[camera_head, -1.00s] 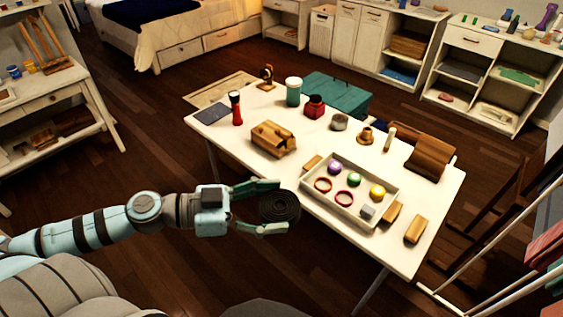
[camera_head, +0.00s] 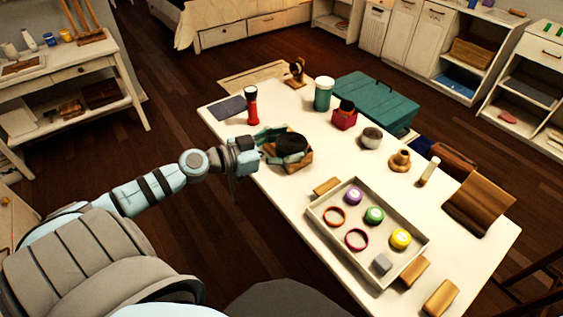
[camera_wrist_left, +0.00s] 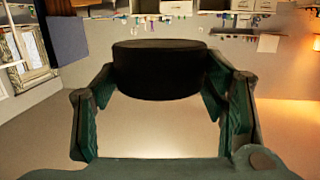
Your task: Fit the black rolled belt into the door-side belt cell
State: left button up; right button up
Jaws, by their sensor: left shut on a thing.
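The black rolled belt (camera_head: 291,142) is a dark flat coil in my left gripper (camera_head: 283,146). In the left wrist view the belt (camera_wrist_left: 160,70) sits between the two green fingers of the left gripper (camera_wrist_left: 160,85), which are shut on its sides. In the head view the belt is over a brown wooden piece (camera_head: 304,162) near the table's left edge. The gripper and belt hide most of that piece, and I cannot tell whether the belt touches it. I cannot make out the door-side belt cell. My right gripper is not in view.
A red and black flashlight (camera_head: 252,106) stands close behind the gripper. A grey tray (camera_head: 411,267) with several coloured round things lies nearer on the white table (camera_head: 465,255).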

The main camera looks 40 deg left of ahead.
pick_arm(q)
jog(key=n+y+b, duration=0.1)
jog(key=n+y, duration=0.1)
send_over(278, 192)
notch_tip(278, 192, down, 4)
notch_tip(278, 192, down, 2)
jog(key=b, duration=0.2)
jog(key=shift+t, duration=0.4)
notch_tip(278, 192, down, 18)
jog(key=b, duration=1.6)
jog(key=shift+f, duration=0.25)
jog(key=shift+w+r, duration=0.1)
jog(key=shift+r, duration=0.1)
jog(key=shift+f, duration=0.15)
jog(key=o, duration=1.1)
jog(key=shift+o, duration=1.4)
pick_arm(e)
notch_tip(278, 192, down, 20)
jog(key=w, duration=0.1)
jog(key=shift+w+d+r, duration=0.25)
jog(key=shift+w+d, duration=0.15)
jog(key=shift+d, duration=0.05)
